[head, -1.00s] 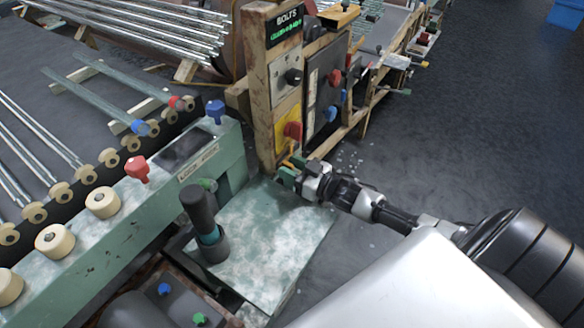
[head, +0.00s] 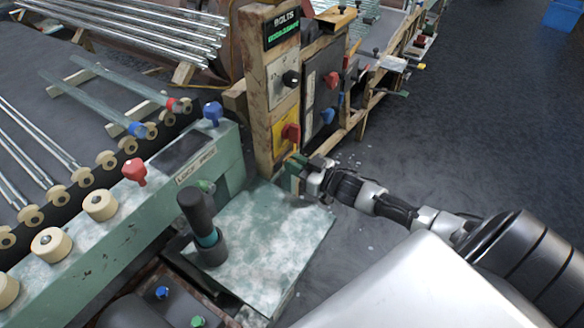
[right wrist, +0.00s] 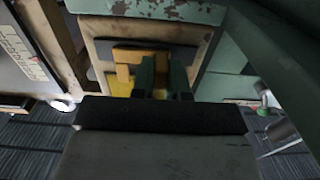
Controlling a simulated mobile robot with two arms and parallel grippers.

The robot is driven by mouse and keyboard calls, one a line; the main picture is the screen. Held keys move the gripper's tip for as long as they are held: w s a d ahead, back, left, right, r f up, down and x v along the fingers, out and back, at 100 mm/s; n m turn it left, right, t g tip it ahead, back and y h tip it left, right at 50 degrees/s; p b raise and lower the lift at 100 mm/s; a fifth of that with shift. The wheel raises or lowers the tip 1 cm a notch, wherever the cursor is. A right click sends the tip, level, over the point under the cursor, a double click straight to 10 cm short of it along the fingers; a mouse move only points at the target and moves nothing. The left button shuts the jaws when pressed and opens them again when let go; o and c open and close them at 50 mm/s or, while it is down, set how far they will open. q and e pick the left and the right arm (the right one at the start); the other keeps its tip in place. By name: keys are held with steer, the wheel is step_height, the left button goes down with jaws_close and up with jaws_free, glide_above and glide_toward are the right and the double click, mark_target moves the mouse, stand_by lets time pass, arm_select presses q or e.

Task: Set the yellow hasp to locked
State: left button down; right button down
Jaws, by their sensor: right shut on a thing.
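The yellow hasp (right wrist: 128,58) shows in the right wrist view as a stepped yellow piece in a dark recess of a worn wooden post. My right gripper (right wrist: 162,75) has green fingers shut on it, with a bit of yellow between them. In the head view my right gripper (head: 298,172) is at the foot of the post (head: 266,100), just below a yellow panel with a red knob (head: 291,132). There the fingers hide most of the hasp, and its exact setting cannot be told. My left gripper is not in view.
A green machine (head: 105,235) with rollers and red and blue knobs stands at the left. A dark panel (head: 322,85) with knobs is behind the post. The floor at right is clear.

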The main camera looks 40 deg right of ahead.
steer(key=shift+d, duration=0.2)
steer(key=c, duration=1.1)
jaws_free()
steer(key=p+v, duration=0.1)
steer(key=v, duration=0.9)
steer(key=shift+s+d, duration=0.15)
steer(key=shift+s, duration=0.2)
